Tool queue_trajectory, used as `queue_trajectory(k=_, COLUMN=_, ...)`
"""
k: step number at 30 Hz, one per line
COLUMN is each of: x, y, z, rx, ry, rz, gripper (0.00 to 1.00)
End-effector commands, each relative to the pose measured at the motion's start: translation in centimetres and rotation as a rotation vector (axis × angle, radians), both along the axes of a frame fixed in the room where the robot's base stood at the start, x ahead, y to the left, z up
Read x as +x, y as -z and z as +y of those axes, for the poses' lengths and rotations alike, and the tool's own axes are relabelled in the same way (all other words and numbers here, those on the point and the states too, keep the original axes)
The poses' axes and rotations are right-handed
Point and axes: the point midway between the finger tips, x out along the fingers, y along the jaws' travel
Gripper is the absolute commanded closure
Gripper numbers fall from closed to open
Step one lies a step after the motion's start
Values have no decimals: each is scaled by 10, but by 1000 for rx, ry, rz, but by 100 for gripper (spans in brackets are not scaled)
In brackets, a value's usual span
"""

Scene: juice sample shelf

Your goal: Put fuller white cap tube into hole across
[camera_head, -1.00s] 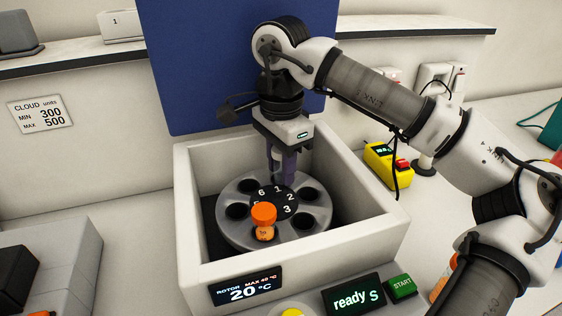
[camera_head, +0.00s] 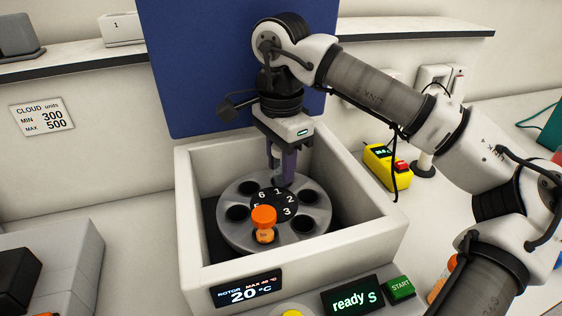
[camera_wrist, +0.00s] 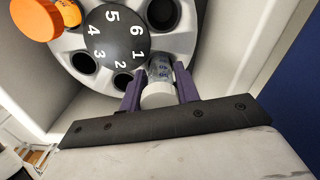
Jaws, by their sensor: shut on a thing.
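The white cap tube (camera_wrist: 158,94) shows in the wrist view between the two purple fingers of my gripper (camera_wrist: 160,90), which is shut on it. The tube is clear with a white cap, and its lower end is at the rotor hole by number 1; I cannot tell how deep it sits. In the head view my gripper (camera_head: 283,172) is over the far side of the grey rotor (camera_head: 262,242) and hides the tube. An orange cap tube (camera_head: 264,218) stands in the near hole, across the rotor; it also shows in the wrist view (camera_wrist: 38,18). Several other holes are empty.
White centrifuge walls (camera_head: 195,205) surround the rotor closely. The blue lid (camera_head: 200,70) stands open behind my gripper. A front display (camera_head: 352,296) reads "ready" and a green START button (camera_head: 401,287) is beside it. A yellow device (camera_head: 387,167) stands right.

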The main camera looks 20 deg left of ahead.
Motion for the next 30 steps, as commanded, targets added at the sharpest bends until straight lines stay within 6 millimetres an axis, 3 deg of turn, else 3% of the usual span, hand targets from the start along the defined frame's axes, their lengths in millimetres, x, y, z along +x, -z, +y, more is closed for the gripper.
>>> queue_trajectory(k=30, x=0, y=-42, z=0, rx=0, ry=0, rz=-1, gripper=92)
